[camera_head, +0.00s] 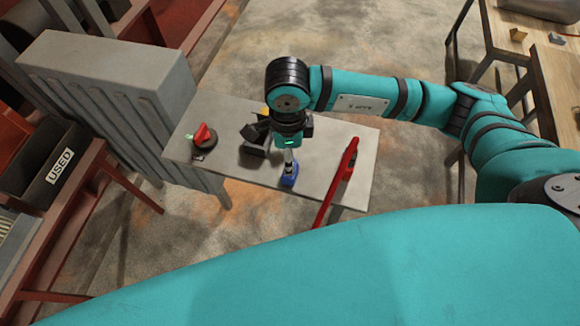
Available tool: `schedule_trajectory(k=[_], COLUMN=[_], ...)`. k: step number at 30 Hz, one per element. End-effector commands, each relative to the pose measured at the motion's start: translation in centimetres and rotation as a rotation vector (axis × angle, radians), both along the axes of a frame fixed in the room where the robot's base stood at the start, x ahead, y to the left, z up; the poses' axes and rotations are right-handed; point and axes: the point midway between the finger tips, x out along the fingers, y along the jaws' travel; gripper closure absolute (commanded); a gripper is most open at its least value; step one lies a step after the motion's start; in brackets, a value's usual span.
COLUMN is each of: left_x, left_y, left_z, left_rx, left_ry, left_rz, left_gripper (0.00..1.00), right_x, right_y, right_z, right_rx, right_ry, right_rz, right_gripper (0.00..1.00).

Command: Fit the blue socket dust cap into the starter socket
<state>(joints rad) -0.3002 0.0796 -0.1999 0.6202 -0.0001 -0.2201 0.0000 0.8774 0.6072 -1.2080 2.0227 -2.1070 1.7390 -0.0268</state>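A small blue piece (289,181), which looks like the blue socket dust cap, is at the near edge of the grey worktop. My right gripper (289,165) points down right above it, with its fingertips at or touching its top. It is too small to tell whether the fingers are closed on it, or whether it rests on the surface. A dark block-like part (254,139) with a bit of yellow stands just left of the gripper, partly hidden by it. I cannot make out the starter socket for certain. My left gripper is not in view.
The grey worktop (224,169) also bears a round dark part with a red top (203,136) at left and a long red tool (338,180) at right. A grey ribbed cabinet (110,90) and a bin labelled USED (59,166) stand left. Wooden tables (555,85) stand right.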

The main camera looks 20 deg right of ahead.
Motion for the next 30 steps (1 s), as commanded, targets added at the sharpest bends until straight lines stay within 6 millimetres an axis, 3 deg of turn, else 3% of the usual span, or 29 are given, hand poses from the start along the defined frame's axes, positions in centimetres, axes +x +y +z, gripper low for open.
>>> schedule_trajectory(k=[6, 10, 19, 30], left_x=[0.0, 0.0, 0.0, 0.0], left_y=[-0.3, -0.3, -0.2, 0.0], left_z=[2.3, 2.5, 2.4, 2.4], left_rx=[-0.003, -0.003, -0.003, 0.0], left_ry=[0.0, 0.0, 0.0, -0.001], left_rz=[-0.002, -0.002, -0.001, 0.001], left_gripper=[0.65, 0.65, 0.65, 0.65], right_x=[0.1, 0.2, 0.3, 0.3], right_y=[-0.8, -0.6, -0.6, -0.6], right_z=[-2.7, -4.4, -5.0, -4.9], right_rx=[-0.004, -0.001, 0.0, 0.001], right_ry=[0.008, 0.004, 0.002, 0.002], right_rz=[-0.003, -0.001, 0.0, 0.0], right_gripper=[0.47, 0.47, 0.49, 0.97])
